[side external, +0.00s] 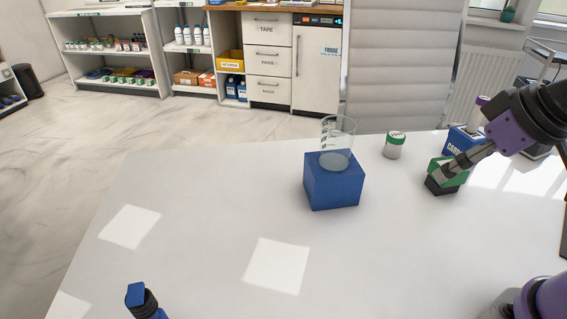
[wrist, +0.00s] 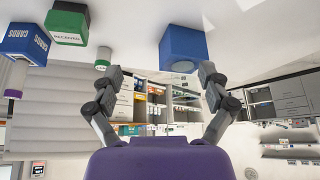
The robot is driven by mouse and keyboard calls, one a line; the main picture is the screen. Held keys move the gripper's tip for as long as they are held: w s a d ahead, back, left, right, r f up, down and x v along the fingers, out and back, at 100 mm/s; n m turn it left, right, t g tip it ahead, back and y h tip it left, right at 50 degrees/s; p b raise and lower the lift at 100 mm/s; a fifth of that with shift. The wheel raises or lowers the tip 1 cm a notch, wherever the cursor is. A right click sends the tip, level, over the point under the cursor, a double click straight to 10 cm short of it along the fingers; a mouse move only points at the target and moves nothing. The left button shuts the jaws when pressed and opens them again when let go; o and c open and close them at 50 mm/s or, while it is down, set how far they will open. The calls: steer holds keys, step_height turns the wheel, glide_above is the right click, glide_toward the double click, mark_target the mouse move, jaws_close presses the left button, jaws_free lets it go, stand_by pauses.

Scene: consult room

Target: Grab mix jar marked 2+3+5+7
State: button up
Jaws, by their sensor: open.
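A white jar with a green lid (side external: 395,146) stands on the table right of the blue block; it also shows in the wrist view (wrist: 103,58). A jar with a purple lid (side external: 480,112) is on the blue cards box at the right; it shows at the left edge of the wrist view (wrist: 14,82). No marking 2+3+5+7 is legible on either jar. My gripper (wrist: 161,73) is open and empty, its fingers apart. In the side view my gripper (side external: 446,174) overlaps the green box; I cannot tell whether they touch.
A clear beaker (side external: 338,135) stands on a blue block (side external: 334,188). A green box (wrist: 67,23) and a blue cards box (wrist: 25,42) stand close together. A blue-capped item (side external: 143,300) is at the front left.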

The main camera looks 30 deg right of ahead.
stand_by(0.3)
steer(key=n+g+y, duration=0.1)
steer(key=n, duration=0.1)
glide_above(394, 144)
steer(key=s+d, duration=0.2)
step_height(394, 144, down, 6)
steer(key=x, duration=0.4)
steer(key=d+x, duration=0.1)
steer(key=shift+s+a+f, duration=0.1)
steer(key=shift+f, duration=0.4)
steer(key=shift+n, duration=0.3)
steer(key=shift+s+x, duration=0.2)
steer(key=shift+x, duration=2.6)
steer(key=shift+f, duration=0.1)
steer(key=c, duration=1.2)
